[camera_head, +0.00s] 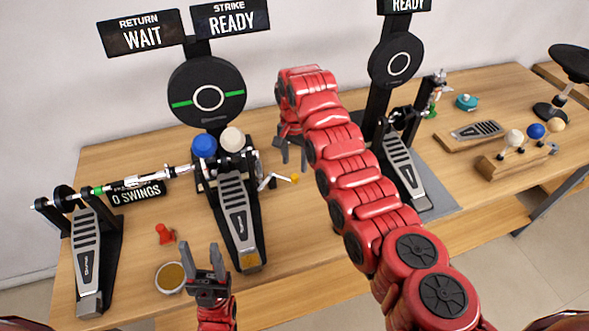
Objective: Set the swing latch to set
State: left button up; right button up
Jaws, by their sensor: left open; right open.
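My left gripper (205,262) is open and empty near the table's front edge, in front of the middle pedal and to the lower left of the lever.
Blue (203,145) and white (232,139) beater balls stand before the round black pad (207,92). Signs read WAIT (142,34), READY (231,17) and 0 SWINGS (138,192). A left pedal (87,250), red piece (165,234) and round dish (171,277) lie left. A second pad stand (397,60) is right.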

aim_at(295, 176)
notch_tip(295, 176, down, 6)
jog(key=shift+r+p, duration=0.1)
jog(key=shift+p, duration=0.55)
grip_shut()
jog(key=shift+w, duration=0.1)
dwell(0.9)
